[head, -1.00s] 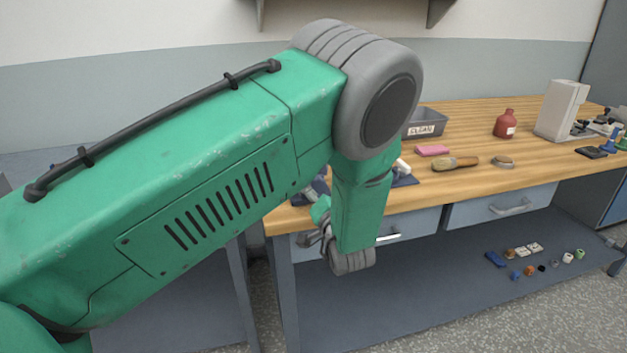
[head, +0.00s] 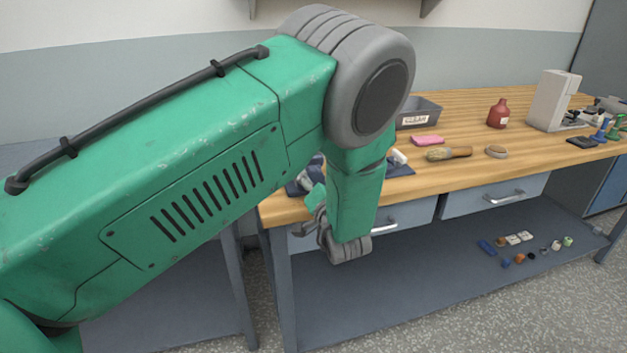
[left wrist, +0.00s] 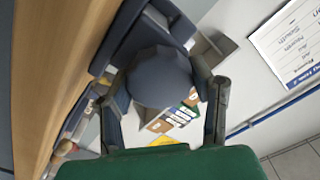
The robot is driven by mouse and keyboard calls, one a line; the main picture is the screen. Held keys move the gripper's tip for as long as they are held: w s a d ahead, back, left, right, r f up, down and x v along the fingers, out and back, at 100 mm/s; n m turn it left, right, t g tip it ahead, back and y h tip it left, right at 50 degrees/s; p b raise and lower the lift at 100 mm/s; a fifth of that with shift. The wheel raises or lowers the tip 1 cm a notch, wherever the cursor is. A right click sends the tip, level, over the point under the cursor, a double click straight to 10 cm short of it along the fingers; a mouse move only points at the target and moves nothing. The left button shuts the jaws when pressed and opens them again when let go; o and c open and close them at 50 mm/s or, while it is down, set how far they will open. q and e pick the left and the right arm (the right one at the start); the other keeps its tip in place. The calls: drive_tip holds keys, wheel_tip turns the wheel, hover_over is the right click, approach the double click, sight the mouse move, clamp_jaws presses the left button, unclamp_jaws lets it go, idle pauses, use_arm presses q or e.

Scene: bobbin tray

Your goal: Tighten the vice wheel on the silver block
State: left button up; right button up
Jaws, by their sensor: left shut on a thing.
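My left gripper (left wrist: 160,98) shows in the left wrist view with its two dark fingers either side of a round, faceted, dark blue-grey piece (left wrist: 158,76), which looks like the vice wheel. It is shut on this piece. Blue-grey vice parts (left wrist: 112,40) show behind it, and a grey block-like piece (left wrist: 213,48) shows beyond to the right; I cannot tell if that is the silver block. In the head view my left arm hides most of the vice, and only dark blue parts (head: 302,182) show at the bench's left end. The right gripper is not in view.
The wooden bench (head: 470,168) holds a grey bin (head: 420,116), a pink block (head: 427,140), a brush (head: 448,153) and a red bottle (head: 498,113). Drawers (head: 492,197) lie under its front edge. Small parts lie on the lower shelf (head: 400,300).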

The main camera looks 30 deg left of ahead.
use_arm(q)
drive_tip(key=shift+d+f, duration=0.1)
drive_tip(key=shift+f, duration=0.05)
drive_tip(key=shift+m+p, duration=0.75)
drive_tip(key=shift+m, duration=0.45)
drive_tip(key=shift+f+m+p, duration=0.1)
drive_tip(key=shift+m+p, duration=0.45)
drive_tip(key=shift+m, duration=1.05)
